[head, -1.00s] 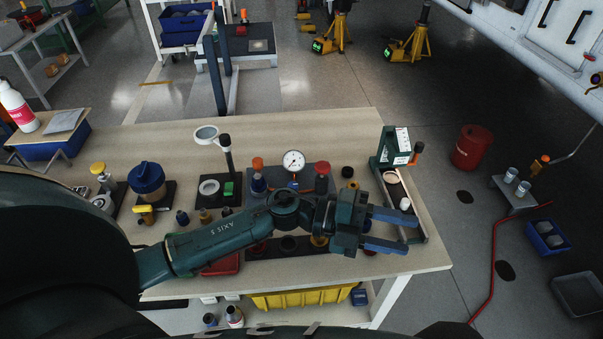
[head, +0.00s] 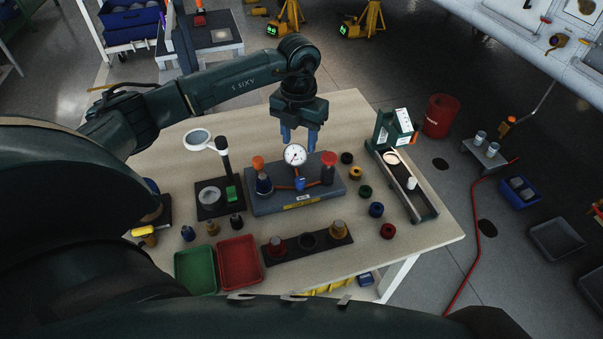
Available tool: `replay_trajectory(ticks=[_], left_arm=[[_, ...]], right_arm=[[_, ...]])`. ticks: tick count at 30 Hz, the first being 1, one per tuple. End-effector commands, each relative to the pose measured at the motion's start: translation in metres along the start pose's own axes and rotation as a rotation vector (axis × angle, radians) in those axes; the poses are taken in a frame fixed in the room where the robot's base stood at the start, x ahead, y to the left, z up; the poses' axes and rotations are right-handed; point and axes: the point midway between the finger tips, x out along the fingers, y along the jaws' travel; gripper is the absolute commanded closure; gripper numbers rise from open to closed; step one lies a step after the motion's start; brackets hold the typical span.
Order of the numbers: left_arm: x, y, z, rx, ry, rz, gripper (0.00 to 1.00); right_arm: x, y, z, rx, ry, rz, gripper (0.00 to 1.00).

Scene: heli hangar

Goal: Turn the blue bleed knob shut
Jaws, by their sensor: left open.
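The blue bleed knob (head: 300,184) sits low at the front of a grey test block (head: 285,201), just below a round white gauge (head: 295,155). An orange line runs beside the knob on the block. My left gripper (head: 299,138) points down above the back of the block, behind the gauge in the picture. Its two blue fingers are apart with nothing seen between them, and it is clear of the knob. The gauge hides part of the space below the fingers. My right gripper is not in view.
An orange-topped dark fitting (head: 263,183) and a red-capped post (head: 328,168) flank the gauge. Several rings lie at right, beside a green-framed stand (head: 408,185).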

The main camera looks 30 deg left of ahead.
Motion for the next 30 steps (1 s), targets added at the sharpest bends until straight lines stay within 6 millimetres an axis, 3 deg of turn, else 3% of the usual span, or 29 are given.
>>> replay_trajectory(ticks=[5,18,24,30], left_arm=[[0.023,0.0,-0.001,0.001,0.006,0.0,0.54],[0.109,-0.002,-0.001,0.002,0.003,-0.004,0.54],[0.127,-0.002,-0.001,0.003,0.002,-0.003,0.54],[0.129,-0.002,-0.001,0.004,0.0,-0.003,0.54]], right_arm=[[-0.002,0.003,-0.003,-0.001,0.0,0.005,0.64],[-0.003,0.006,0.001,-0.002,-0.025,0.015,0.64],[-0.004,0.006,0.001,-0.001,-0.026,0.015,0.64],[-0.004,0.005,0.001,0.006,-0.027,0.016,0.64]])
